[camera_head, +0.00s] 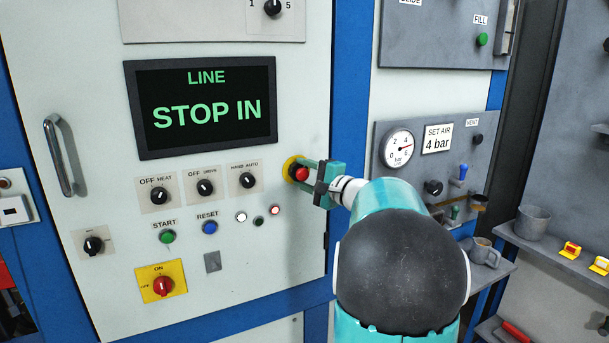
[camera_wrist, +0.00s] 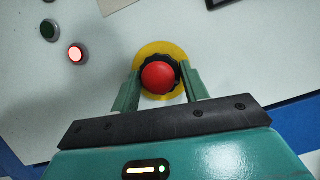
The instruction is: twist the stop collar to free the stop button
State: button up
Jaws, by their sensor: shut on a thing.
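The red stop button (camera_head: 302,174) sits on a yellow round plate (camera_head: 289,167) at the right edge of the white panel door. In the wrist view the red button (camera_wrist: 158,77) stands in the middle, with a dark notched stop collar (camera_wrist: 177,69) around it and the yellow plate behind. My gripper (camera_wrist: 161,84) has one teal finger on each side of the collar and is shut on it; the red cap shows between the fingers. In the head view my gripper (camera_head: 305,171) reaches the button from the right. The display (camera_head: 206,104) reads "LINE STOP IN".
Selector knobs, a green START button (camera_head: 167,237) and a blue RESET button (camera_head: 210,227) lie left of the stop button. A lit red lamp (camera_wrist: 77,53) is near it. A gauge panel (camera_head: 398,148) and a shelf with a mug (camera_head: 484,252) stand right of my arm.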

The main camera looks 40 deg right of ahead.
jog(key=shift+s+d, duration=0.25)
jog(key=shift+d, duration=0.1)
jog(key=o, duration=0.9)
jog(key=shift+s+r, duration=0.1)
jog(key=shift+o, duration=0.4)
jog(key=shift+w+a, duration=0.2)
jog(key=shift+w, duration=0.05)
jog(key=s+d+f, duration=0.1)
jog(key=s, duration=1.2)
jog(key=shift+s+d, duration=0.15)
jog(key=shift+s, duration=0.2)
